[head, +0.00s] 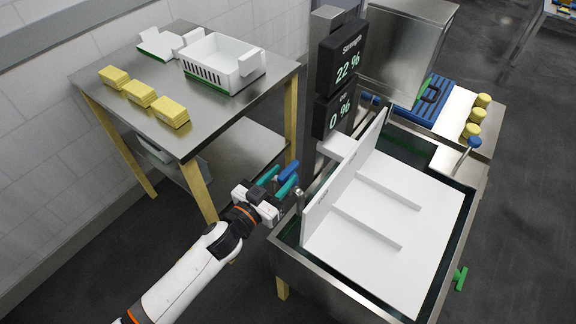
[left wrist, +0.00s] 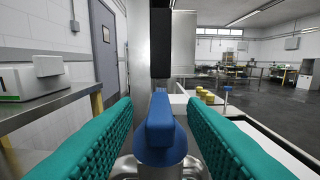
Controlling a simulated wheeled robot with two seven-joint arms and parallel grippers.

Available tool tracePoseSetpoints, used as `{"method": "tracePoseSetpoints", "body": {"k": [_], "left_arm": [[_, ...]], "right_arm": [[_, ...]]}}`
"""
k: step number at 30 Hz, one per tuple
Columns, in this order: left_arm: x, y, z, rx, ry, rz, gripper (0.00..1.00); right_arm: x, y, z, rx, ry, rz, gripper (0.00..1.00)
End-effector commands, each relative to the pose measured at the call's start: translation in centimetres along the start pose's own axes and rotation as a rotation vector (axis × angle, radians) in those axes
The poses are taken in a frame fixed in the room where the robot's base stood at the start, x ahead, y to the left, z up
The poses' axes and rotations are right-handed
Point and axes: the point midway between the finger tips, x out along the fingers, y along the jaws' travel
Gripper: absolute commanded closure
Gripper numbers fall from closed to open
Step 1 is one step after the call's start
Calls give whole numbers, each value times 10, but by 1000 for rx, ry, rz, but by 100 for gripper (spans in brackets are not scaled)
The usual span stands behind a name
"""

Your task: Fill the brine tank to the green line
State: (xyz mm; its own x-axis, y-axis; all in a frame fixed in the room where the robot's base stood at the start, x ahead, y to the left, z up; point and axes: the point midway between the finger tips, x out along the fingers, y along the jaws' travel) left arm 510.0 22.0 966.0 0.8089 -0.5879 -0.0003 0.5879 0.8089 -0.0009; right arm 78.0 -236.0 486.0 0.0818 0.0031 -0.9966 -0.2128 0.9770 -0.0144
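The brine tank (head: 322,284) is a steel basin with white panels inside and dark green showing along its inner edges. I cannot make out a separate green fill line. A blue tap handle (head: 289,171) stands at the tank's left rim; it also shows upright in the left wrist view (left wrist: 160,130). My left gripper (head: 278,180) has teal fingers, spread on either side of the blue handle with gaps visible between. Two black displays read "Strength 22 %" (head: 345,57) and "0 %" (head: 340,115). My right gripper is not in view.
A steel table (head: 130,68) at the left holds yellow blocks (head: 140,93) and a white crate (head: 222,58). A green handle (head: 460,278) sticks out at the tank's right side. Yellow cylinders (head: 476,115) and a blue rack (head: 432,100) stand behind the tank.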

Motion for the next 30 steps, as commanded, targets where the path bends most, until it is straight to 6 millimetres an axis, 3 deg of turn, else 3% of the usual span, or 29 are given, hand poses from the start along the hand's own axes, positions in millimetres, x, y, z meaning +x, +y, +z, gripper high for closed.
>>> {"method": "tracePoseSetpoints", "body": {"k": [6, 18, 25, 30], "left_arm": [[29, 0, 0, -1, 0, 1, 62], [36, 0, 0, 0, 1, 0, 62], [36, 0, 0, 0, 1, 0, 99], [36, -1, -1, -2, -2, 13, 100]], "right_arm": [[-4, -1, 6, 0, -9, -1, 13], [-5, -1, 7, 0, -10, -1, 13], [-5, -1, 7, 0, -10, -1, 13], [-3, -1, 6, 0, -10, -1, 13]]}}
